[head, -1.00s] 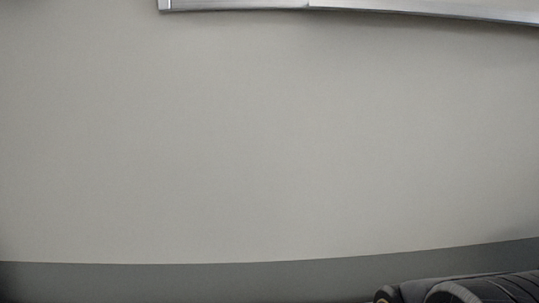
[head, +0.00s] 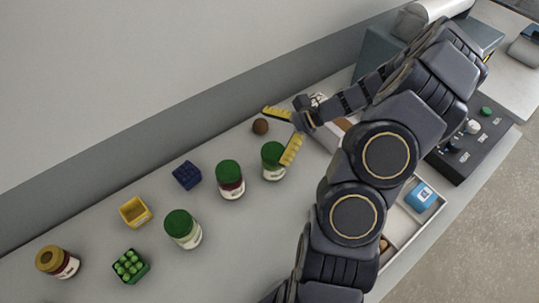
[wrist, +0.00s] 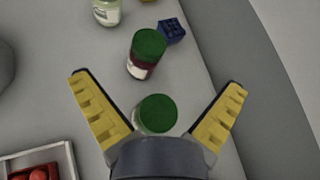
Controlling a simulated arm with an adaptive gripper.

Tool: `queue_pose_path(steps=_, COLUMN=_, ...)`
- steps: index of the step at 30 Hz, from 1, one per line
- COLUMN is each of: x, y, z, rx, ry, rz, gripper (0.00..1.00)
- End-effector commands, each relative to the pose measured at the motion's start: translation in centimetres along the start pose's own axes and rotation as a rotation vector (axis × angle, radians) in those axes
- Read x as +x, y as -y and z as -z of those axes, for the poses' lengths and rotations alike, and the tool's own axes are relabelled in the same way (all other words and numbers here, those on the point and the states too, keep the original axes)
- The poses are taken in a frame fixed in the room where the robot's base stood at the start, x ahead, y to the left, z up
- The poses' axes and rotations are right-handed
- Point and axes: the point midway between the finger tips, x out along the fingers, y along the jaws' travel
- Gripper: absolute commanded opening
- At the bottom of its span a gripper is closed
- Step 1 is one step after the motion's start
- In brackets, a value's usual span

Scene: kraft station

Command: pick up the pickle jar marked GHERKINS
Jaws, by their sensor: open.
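Three green-lidded jars stand upright on the counter. The nearest jar (head: 273,163) to my gripper (head: 274,137) has pale contents; in the wrist view its lid (wrist: 157,113) lies between the spread yellow fingers, with its body partly hidden by the gripper. The middle jar (head: 230,182) has dark red contents and also shows in the wrist view (wrist: 147,55). The third jar (head: 184,230) has pale contents and a white label. A jar with an amber lid (head: 50,257) stands far left. The label writing is too small to read. My gripper is open and empty.
A blue block (head: 186,175), a yellow open box (head: 135,212), a green carton (head: 131,266) and a brown ball (head: 260,126) stand near the jars. A white tray (head: 431,213) and a dark control box (head: 478,152) are at right. A wall (head: 150,90) runs behind.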

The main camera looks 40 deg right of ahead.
Motion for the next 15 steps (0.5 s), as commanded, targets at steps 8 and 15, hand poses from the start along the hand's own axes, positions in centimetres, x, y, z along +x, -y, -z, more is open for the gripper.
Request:
queue_pose_path(steps=8, x=-4.0, y=-1.1, z=8.8, rx=0.316, ry=0.044, rz=0.267, gripper=1.00)
queue_pose_path(steps=15, x=-2.9, y=-0.9, z=9.6, rx=0.349, ry=0.051, rz=0.295, gripper=1.00)
